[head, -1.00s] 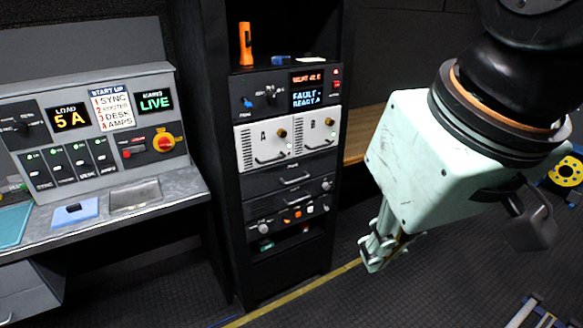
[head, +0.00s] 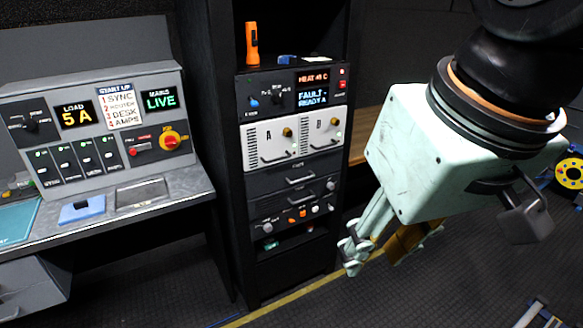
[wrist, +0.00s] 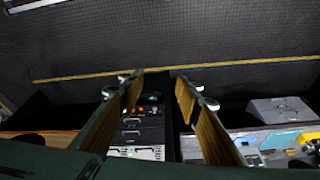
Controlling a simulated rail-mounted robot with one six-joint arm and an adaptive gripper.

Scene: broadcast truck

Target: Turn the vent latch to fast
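The top panel (head: 270,105) of the equipment rack carries a blue knob (head: 253,101), a dark switch (head: 278,97) and small displays with heat and fault readouts. Its small lettering is too blurred to tell which control is the vent latch. My gripper (head: 376,260) hangs to the right of the rack and lower than that panel, apart from it, pointing down and left. In the wrist view its two fingers (wrist: 160,78) stand apart with nothing between them. The rack's front shows upside down beyond the fingers there; the top panel cannot be made out.
Modules A (head: 262,146) and B (head: 320,132) with handles sit under the panel. An orange flashlight (head: 252,43) stands on the rack shelf. A grey console (head: 95,130) with a desk is to the left. Open floor (head: 300,300) lies in front of the rack.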

